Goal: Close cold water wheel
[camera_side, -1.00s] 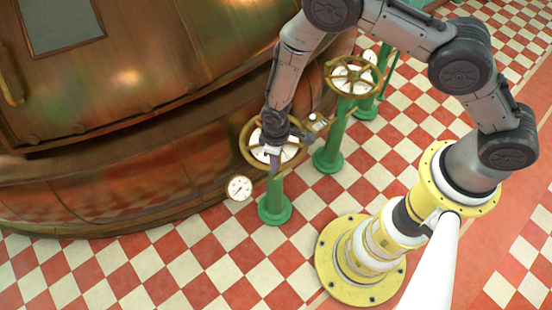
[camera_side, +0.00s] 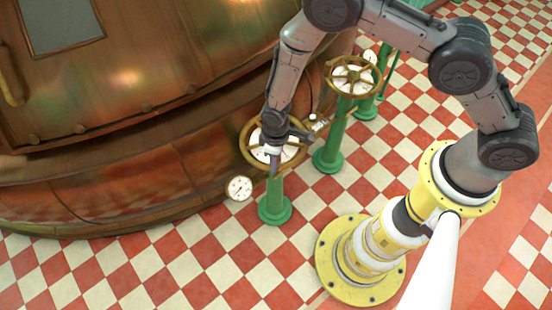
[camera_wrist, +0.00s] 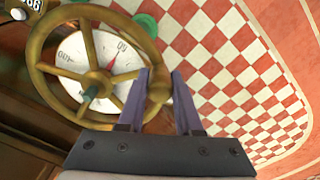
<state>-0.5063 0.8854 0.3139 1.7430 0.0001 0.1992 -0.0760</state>
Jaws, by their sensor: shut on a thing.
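The nearer brass handwheel (camera_side: 246,154) sits above a white dial on a green post beside the copper kettle. My gripper (camera_side: 274,166) is at the front part of its rim. In the wrist view the wheel (camera_wrist: 42,52) fills the upper left, with its spokes and a white dial with a red pointer below. The dial's lettering is only partly legible. My two fingers (camera_wrist: 160,76) are on either side of the wheel's right rim, shut on it. The fingers and wrist hide part of the wheel in the side view.
A second brass wheel (camera_side: 353,91) stands on another green post (camera_side: 329,155) behind and to the right. A round white gauge (camera_side: 239,188) is left of the nearer post. The copper kettle (camera_side: 110,185) fills the left. Open checkered floor (camera_side: 215,265) lies in front.

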